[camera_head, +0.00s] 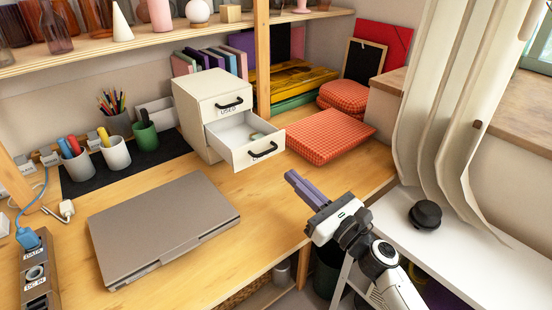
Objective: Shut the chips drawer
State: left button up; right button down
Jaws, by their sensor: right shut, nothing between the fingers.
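A small cream cabinet (190,99) with two drawers stands on the wooden desk. Its upper drawer (227,103) is shut and has a black handle and a label reading "USED". Its lower drawer (242,149) is pulled out toward the front, with a black handle and a small item inside. The lower drawer's label is mostly hidden by the handle, so I cannot read it. My right gripper (289,176) is shut and empty, with its purple fingers pointing at the open drawer from the lower right, apart from it. My left gripper is not in view.
A closed grey laptop (162,223) lies in front of the cabinet. Red checked cloth (325,136) lies right of the drawer. Several cups stand on a black mat (78,186) at left. A shelf (110,48) runs above. The desk between drawer and gripper is clear.

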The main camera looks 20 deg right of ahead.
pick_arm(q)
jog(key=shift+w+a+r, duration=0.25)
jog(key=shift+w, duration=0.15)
pick_arm(e)
jog(key=x, duration=0.7)
jog(key=shift+w, duration=0.25)
jog(key=shift+a, duration=0.1)
